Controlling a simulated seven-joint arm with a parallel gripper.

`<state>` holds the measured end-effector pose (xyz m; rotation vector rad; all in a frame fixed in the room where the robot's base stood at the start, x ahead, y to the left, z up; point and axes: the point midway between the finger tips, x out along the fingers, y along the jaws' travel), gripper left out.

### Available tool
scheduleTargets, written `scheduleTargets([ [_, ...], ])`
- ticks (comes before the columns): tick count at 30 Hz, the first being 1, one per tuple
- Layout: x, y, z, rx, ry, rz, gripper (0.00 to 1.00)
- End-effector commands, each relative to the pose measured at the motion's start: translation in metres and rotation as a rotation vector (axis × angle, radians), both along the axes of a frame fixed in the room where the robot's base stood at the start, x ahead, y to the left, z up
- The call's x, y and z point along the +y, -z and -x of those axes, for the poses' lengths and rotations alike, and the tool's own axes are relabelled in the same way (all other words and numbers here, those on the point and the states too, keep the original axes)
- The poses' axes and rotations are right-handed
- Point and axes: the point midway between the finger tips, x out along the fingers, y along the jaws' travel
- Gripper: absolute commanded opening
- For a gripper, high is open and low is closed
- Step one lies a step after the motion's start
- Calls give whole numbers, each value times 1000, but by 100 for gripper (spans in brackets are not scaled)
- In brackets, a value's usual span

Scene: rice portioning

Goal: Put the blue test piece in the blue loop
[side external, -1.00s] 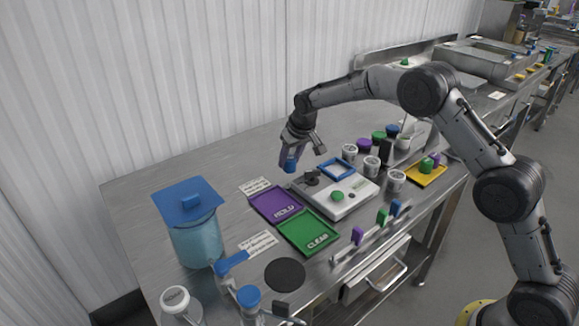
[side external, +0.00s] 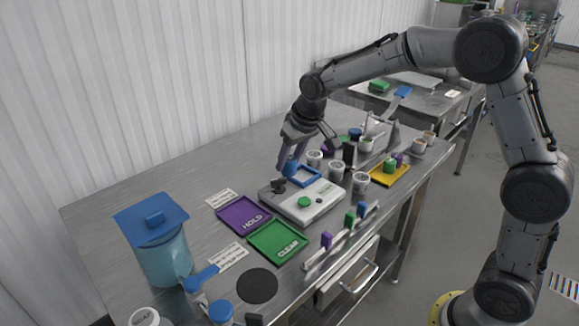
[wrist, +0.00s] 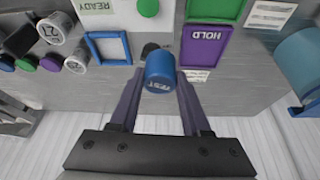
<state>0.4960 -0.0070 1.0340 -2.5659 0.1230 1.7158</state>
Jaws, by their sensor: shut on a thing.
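The blue test piece (wrist: 160,72) is a short cylinder marked TEST, held between the fingers of my gripper (wrist: 160,88). In the side view, the blue test piece (side external: 290,167) shows at the fingertips of my gripper (side external: 288,160), above the back left of the white device (side external: 325,203). The blue loop (wrist: 108,63) is a square blue frame around a pale panel. In the wrist view it lies to the left of the test piece, apart from it. In the side view the blue loop (side external: 306,186) is just right of the fingertips and partly hidden.
The purple HOLD tray (side external: 232,228) and green CLEAR tray (side external: 262,249) lie left of the device. Several white-labelled cups (side external: 337,171) stand close on its right. A dark knob (side external: 279,186) is near the gripper. A rail with coloured blocks (side external: 342,240) runs in front.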

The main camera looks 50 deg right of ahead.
Motion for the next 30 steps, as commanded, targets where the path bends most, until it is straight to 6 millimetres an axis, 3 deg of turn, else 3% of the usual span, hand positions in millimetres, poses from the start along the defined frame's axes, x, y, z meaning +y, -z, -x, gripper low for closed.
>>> scheduleTargets([
  [12,8,5,23,-1,-403,-4,0],
  [17,2,3,36,-2,-578,-4,0],
  [25,-34,-16,64,-6,-854,-1,0],
  [30,-72,-30,78,-3,-784,-1,0],
])
